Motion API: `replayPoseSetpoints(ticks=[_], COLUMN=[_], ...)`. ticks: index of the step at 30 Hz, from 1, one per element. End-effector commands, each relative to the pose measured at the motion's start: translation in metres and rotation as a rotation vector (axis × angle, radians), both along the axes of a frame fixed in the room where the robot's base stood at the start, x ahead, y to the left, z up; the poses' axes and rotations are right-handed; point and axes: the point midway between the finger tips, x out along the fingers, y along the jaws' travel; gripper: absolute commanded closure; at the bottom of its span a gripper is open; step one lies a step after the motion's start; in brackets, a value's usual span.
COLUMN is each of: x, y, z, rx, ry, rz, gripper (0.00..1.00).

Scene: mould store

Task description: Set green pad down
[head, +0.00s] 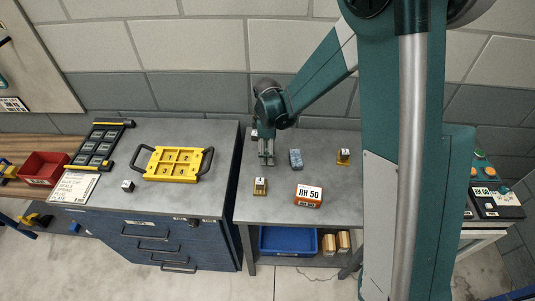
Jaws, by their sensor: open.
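My gripper (266,162) points down over the left part of the grey table (331,214). Its fingers are open, and I see nothing held between them. I cannot make out a green pad in this view. It may be hidden by my arm or gripper, or too small to tell. A blue-grey block (295,158) lies just right of the gripper, apart from it.
A yellow block (260,188) stands in front of the gripper, near an orange "RH 50" box (308,196). A yellow handled tray (153,173) sits on the left cabinet. A blue bin (288,241) is below the table.

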Motion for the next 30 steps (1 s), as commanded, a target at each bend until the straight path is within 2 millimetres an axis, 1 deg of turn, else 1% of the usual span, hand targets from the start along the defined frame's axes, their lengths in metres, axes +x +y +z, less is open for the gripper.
replayPoseSetpoints(ticks=[12,18,24,30], x=[0.000,0.000,0.000,0.000], y=[0.000,0.000,0.000,0.000], z=[0.057,0.082,0.097,0.102], rx=[0.000,0.000,0.000,0.000], ry=[0.000,0.000,0.000,0.000], rz=[0.000,0.000,0.000,0.000], gripper=[0.52,0.52,0.52,0.52])
